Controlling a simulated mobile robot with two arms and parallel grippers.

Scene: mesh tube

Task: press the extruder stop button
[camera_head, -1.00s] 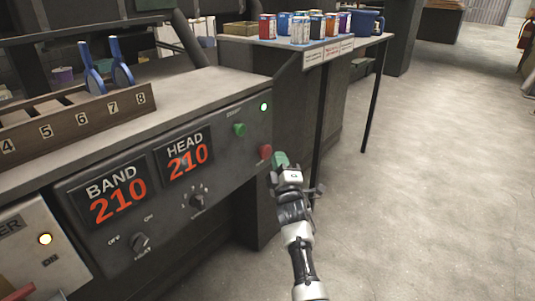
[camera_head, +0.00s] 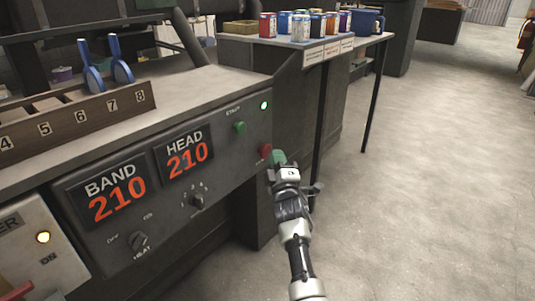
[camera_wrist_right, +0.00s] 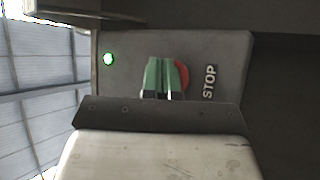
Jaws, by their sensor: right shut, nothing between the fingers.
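The red stop button (camera_head: 265,150) is on the right end of the dark control panel, below the green start button (camera_head: 239,128). My right gripper (camera_head: 277,159) has green fingertips, is shut and empty, and is right beside the red button. In the right wrist view the closed green fingers (camera_wrist_right: 165,76) cover part of the red button (camera_wrist_right: 183,76), next to a "STOP" label (camera_wrist_right: 209,82). I cannot tell whether the fingers touch the button. My left gripper is not in view.
A green lamp (camera_head: 264,105) is lit on the panel. Displays for BAND (camera_head: 115,190) and HEAD (camera_head: 187,153) read 210. A knob (camera_head: 197,201) sits below. A table (camera_head: 300,41) with several cans stands behind. The floor (camera_head: 420,190) at right is clear.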

